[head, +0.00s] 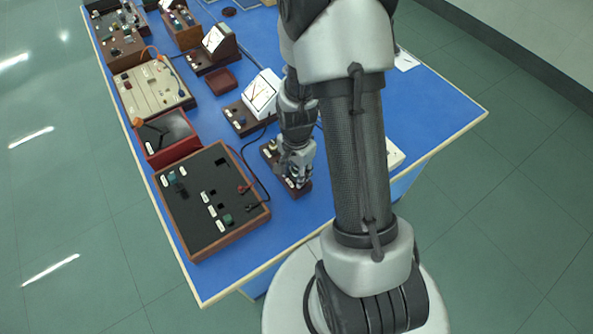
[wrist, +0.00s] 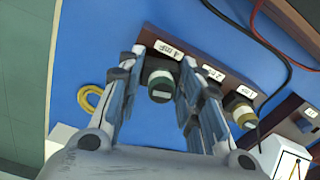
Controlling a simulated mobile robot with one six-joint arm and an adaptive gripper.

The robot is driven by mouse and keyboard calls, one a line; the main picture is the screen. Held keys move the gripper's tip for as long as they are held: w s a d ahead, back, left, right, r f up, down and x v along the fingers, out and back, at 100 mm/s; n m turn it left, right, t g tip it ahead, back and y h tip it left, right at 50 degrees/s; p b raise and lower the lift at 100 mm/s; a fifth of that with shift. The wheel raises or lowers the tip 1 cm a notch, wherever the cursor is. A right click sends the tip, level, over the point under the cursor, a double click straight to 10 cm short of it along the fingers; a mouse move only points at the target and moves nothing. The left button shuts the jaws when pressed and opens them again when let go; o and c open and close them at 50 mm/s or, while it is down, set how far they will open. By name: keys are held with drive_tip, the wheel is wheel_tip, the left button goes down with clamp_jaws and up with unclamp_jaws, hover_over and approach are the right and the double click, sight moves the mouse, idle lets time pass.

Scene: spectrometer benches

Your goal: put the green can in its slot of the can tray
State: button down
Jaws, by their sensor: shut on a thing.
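The green can (wrist: 160,84) is between the two fingers of my gripper (wrist: 163,70) in the wrist view, and the gripper is shut on it. The can tray (wrist: 195,44) is a long dark brown block with white labels. The held can is at the tray's end by the "4" label; I cannot tell whether it is in a slot or just above. A yellowish can (wrist: 241,112) stands at the tray by the "1" label. In the head view my gripper (head: 298,178) is over the near end of the tray (head: 304,192) and hides the green can.
A large black-topped board (head: 193,222) lies left of the tray, with a red box (head: 170,142) behind it. A white-faced meter (head: 262,94) stands behind the tray. Red and black cables (wrist: 262,35) run close by. A yellow ring (wrist: 92,102) lies on the blue bench.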

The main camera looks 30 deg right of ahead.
sight(296, 169)
drive_tip(key=shift+s+f, duration=0.15)
drive_tip(key=shift+f, duration=0.15)
drive_tip(key=c, duration=1.6)
unclamp_jaws()
drive_tip(key=shift+o, duration=2.7)
drive_tip(key=shift+r, duration=0.15)
wheel_tip(296, 169, up, 12)
drive_tip(key=shift+f, duration=0.1)
